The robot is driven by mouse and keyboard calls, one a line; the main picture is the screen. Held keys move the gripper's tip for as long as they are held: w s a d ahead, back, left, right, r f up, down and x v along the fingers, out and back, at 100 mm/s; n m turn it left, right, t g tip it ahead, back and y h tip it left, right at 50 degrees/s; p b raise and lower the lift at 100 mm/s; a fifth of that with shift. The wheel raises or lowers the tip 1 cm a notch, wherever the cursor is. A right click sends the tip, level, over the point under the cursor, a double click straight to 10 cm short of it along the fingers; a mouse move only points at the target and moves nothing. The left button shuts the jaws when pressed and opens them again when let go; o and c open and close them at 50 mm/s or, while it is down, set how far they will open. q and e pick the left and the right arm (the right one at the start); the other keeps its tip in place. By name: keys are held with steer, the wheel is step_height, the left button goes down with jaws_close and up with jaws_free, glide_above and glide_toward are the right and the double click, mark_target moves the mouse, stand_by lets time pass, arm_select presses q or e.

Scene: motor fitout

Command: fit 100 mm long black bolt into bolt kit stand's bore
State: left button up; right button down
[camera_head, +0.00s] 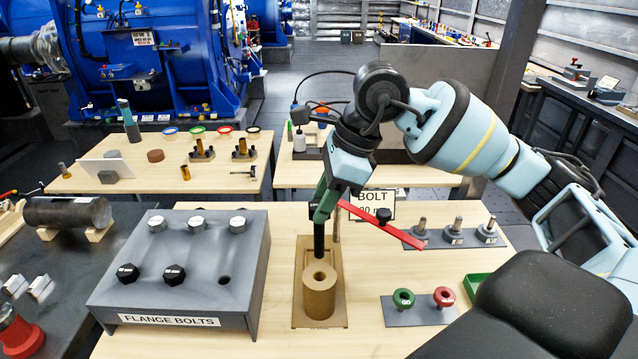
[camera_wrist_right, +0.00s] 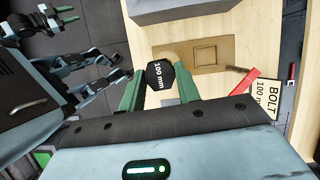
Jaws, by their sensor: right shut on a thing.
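My right gripper (camera_head: 325,205) is shut on the black bolt (camera_head: 319,238), which hangs upright with its shank pointing down. In the right wrist view its black hexagonal head (camera_wrist_right: 160,74), marked "100 mm", lies between the green fingers. The bolt kit stand (camera_head: 319,300) is a brown cylinder with a round bore in its top, on a wooden base plate. In the right wrist view the bolt's head hides most of the cylinder.
A red bar (camera_head: 390,228) with a black knob extends beside the gripper, before the "BOLT" sign (camera_head: 374,198). The grey flange bolts block (camera_head: 190,265) stands left. Bolts on a grey plate (camera_head: 455,238) and green and red rings (camera_head: 404,298) are right.

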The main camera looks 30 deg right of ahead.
mark_target(319, 232)
steer(key=shift+w+d+r+m, duration=0.1)
steer(key=shift+w+r+m, duration=0.1)
steer(key=shift+r+m, duration=0.2)
arm_select(q)
steer(key=shift+w+r, duration=0.15)
steer(key=shift+w, duration=0.15)
steer(key=shift+s, duration=0.2)
arm_select(e)
steer(key=shift+s, duration=0.15)
arm_select(q)
steer(key=shift+w, duration=0.1)
